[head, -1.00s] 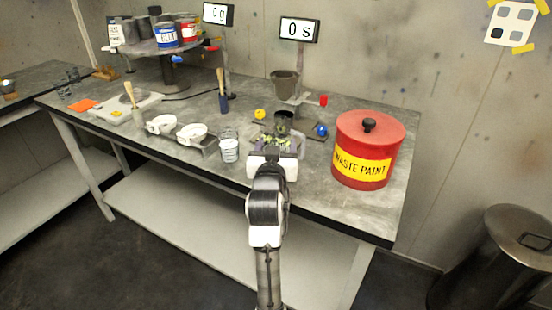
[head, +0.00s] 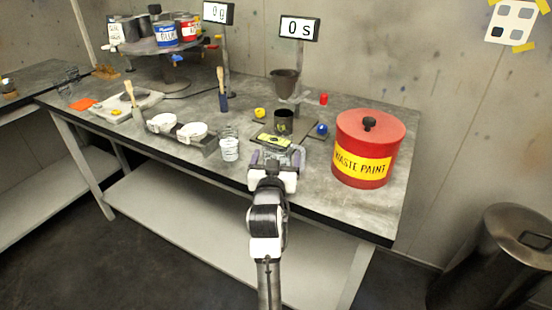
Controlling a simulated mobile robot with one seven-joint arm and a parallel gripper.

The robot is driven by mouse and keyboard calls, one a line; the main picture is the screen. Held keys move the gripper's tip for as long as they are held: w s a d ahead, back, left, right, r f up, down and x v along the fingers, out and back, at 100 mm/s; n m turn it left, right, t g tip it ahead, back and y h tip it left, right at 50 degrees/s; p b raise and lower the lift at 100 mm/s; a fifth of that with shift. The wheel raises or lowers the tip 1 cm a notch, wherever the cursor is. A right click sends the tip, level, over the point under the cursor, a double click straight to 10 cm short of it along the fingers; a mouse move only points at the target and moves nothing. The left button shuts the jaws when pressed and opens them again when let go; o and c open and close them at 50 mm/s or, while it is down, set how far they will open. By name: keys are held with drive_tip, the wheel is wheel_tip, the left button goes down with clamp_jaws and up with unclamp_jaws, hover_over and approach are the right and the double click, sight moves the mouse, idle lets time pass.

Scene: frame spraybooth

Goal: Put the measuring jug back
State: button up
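The measuring jug (head: 298,154) looks clear, with a clear handle showing at the right of my gripper; most of it is hard to make out against the grey bench. My gripper (head: 275,160) has its purple fingers on either side of the jug and appears shut on it, near the bench's front edge. I cannot tell whether the jug's base touches the bench (head: 335,200). A dark cup (head: 284,122) stands just behind, on a dark plate with a yellow-green label (head: 274,140).
The red waste paint bin (head: 366,150) stands to the right. A clear cup with white contents (head: 229,149) and two white bowls (head: 193,131) are to the left. A funnel-like cup (head: 285,84) on a stand, a blue knob (head: 321,129) and a yellow one (head: 260,113) are behind.

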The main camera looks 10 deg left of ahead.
drive_tip(key=shift+r, duration=0.1)
drive_tip(key=shift+s+r, duration=0.1)
drive_tip(key=s, duration=1.1)
drive_tip(key=shift+s+d, duration=0.25)
drive_tip(key=shift+s, duration=0.15)
